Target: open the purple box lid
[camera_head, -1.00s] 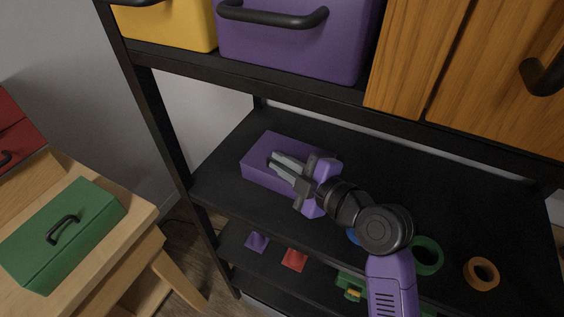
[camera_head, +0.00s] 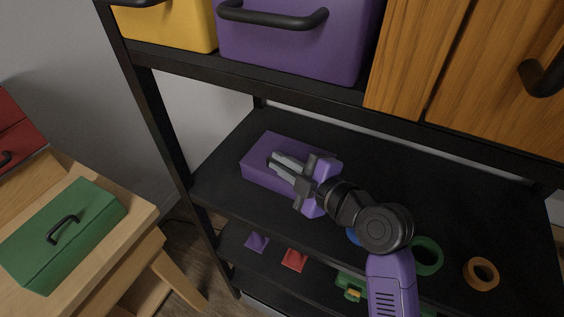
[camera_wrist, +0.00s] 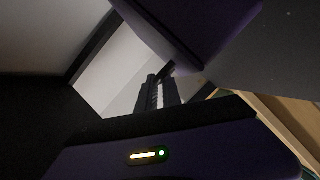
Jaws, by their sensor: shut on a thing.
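The purple box (camera_head: 262,151) sits on the middle black shelf in the head view, its lid looking closed and level. My gripper (camera_head: 274,160) is over the top of the box, its two grey fingers close together. It is shut on the box's handle, which is mostly hidden by the fingers. In the wrist view my gripper's fingers (camera_wrist: 160,82) show dark against a pale wall, and a dark purple surface (camera_wrist: 185,25) fills the top.
A purple bin (camera_head: 295,45) and a yellow bin (camera_head: 170,25) stand on the shelf above. Wooden doors (camera_head: 480,80) are at upper right. A green box (camera_head: 70,225) sits on a wooden table at left. Green (camera_head: 427,256) and orange (camera_head: 481,274) rings lie at lower right.

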